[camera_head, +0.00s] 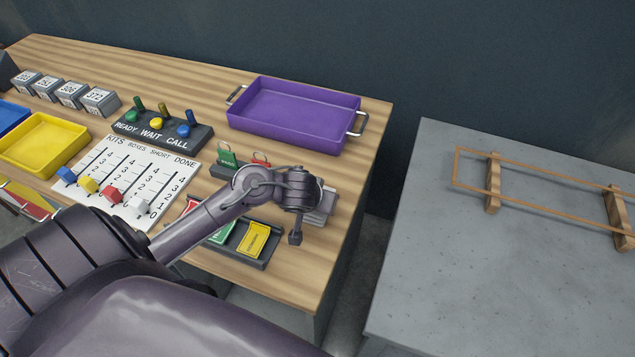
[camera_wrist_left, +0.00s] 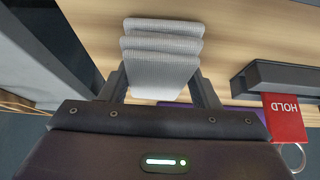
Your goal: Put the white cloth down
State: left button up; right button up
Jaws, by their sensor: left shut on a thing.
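The white cloth (camera_wrist_left: 162,55) is folded in layers and sits between the two fingers of my left gripper (camera_wrist_left: 160,88) in the left wrist view. The gripper is shut on it. In the head view, my left gripper (camera_head: 297,222) is at the right end of the wooden table (camera_head: 300,285), and the cloth (camera_head: 324,207) shows as a pale grey patch partly behind it. I cannot tell whether the cloth touches the tabletop. My right gripper is not in view.
A purple tray (camera_head: 300,108) stands at the back. A dark holder with a yellow card (camera_head: 253,240) lies near the left gripper, and a red HOLD tag (camera_wrist_left: 284,118) is close by. A separate grey table (camera_head: 450,270) with a wooden rack (camera_head: 493,183) stands right, across a gap.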

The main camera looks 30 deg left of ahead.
pick_arm(q)
jog(key=shift+f, duration=0.1)
jog(key=shift+f, duration=0.2)
jog(key=o, duration=1)
